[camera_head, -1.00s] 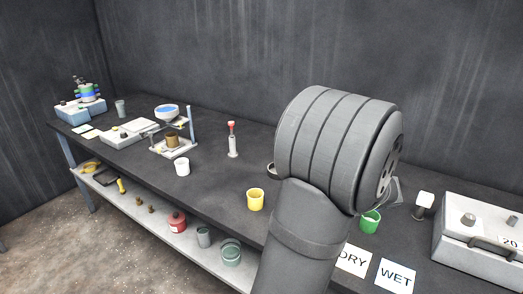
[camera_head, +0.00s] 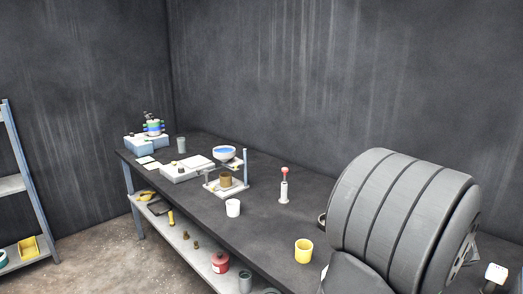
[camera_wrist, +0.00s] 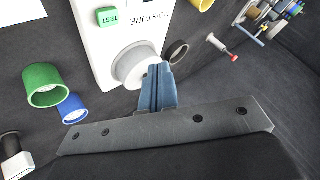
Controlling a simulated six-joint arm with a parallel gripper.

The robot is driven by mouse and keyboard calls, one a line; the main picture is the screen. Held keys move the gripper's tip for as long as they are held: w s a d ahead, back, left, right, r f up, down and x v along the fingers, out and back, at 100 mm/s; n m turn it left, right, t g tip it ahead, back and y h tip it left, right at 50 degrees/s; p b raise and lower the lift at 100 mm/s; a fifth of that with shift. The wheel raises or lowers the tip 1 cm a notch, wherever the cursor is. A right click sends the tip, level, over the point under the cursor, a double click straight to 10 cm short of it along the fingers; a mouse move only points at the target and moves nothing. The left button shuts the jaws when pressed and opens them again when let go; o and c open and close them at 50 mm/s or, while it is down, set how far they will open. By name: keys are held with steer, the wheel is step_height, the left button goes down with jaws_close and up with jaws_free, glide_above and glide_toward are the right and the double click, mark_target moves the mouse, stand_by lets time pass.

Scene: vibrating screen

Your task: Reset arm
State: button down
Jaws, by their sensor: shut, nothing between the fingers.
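My gripper (camera_wrist: 157,88) shows in the wrist view as two blue fingers pressed together, with nothing between them. Its tips are in front of the round grey knob-like part (camera_wrist: 136,68) of a white device (camera_wrist: 108,30) marked "MOISTURE" with a green TEST button. I cannot tell whether they touch it. In the head view a large grey part of my arm fills the lower right, and the gripper is hidden.
In the wrist view a green cup (camera_wrist: 44,86) and a blue cup (camera_wrist: 72,108) stand left of the device. A shelf rack (camera_head: 12,185) stands at left.

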step_height(320, 180, down, 5)
steer(key=shift+r, duration=0.7)
step_height(320, 180, down, 2)
steer(key=shift+f, duration=0.15)
step_height(320, 180, up, 14)
steer(key=w+n+g+h, duration=0.25)
steer(key=n+g, duration=0.65)
steer(key=n, duration=0.5)
steer(key=shift+h, duration=0.35)
steer(key=f, duration=0.7)
steer(key=s+f, duration=0.1)
steer(key=f, duration=0.2)
steer(key=shift+s+a+f, duration=0.1)
steer(key=shift+a+f, duration=0.15)
steer(key=shift+f, duration=0.15)
step_height(320, 180, up, 10)
steer(key=shift+r, duration=0.2)
